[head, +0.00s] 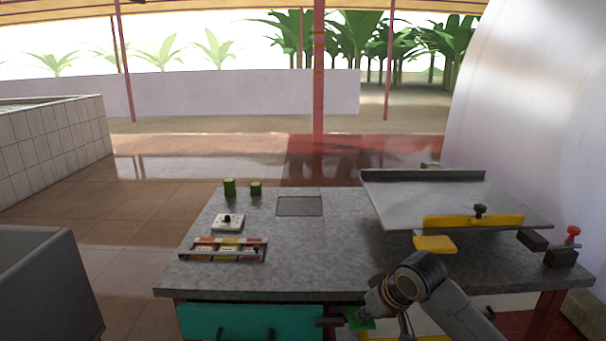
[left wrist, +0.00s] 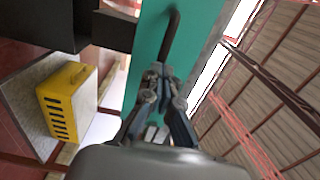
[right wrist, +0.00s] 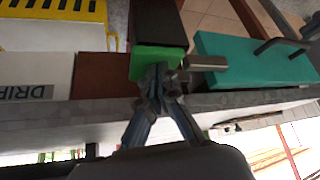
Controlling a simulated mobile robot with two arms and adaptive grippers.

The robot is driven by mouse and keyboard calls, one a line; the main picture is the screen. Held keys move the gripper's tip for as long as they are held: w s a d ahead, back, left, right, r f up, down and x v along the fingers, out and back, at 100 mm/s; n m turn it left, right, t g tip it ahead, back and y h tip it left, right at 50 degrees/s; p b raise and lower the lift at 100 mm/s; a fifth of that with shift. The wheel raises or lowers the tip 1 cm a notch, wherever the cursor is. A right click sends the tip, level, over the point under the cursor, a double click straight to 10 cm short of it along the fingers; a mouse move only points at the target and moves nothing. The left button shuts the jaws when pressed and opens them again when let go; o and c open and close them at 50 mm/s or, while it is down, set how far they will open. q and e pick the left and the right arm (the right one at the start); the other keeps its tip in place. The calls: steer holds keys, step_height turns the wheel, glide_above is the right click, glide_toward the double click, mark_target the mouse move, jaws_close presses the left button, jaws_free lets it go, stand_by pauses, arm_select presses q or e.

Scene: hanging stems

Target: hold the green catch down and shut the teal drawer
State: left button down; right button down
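The teal drawer (head: 250,318) shows below the table's front edge at left in the head view; how far it stands open I cannot tell. Its dark handle (left wrist: 171,35) crosses the teal face in the left wrist view. The green catch (right wrist: 150,60) sits on the end of a dark block, beside the drawer. My right gripper (right wrist: 156,80) is shut with its fingertips against the catch, partly covering it. The catch (head: 358,318) also shows in the head view.
The grey table (head: 310,265) carries a tilted metal tray (head: 420,195), a small parts rack (head: 222,249), a white switch plate (head: 228,222) and two green stem pieces (head: 229,187). A metal bolt (right wrist: 205,62) lies between catch and drawer.

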mark_target(246, 329)
steer(key=shift+f, duration=1.1)
arm_select(q)
steer(key=shift+w, duration=4.2)
steer(key=s+r, duration=0.3)
steer(key=s, duration=0.3)
arm_select(e)
steer(key=shift+r, duration=4.55)
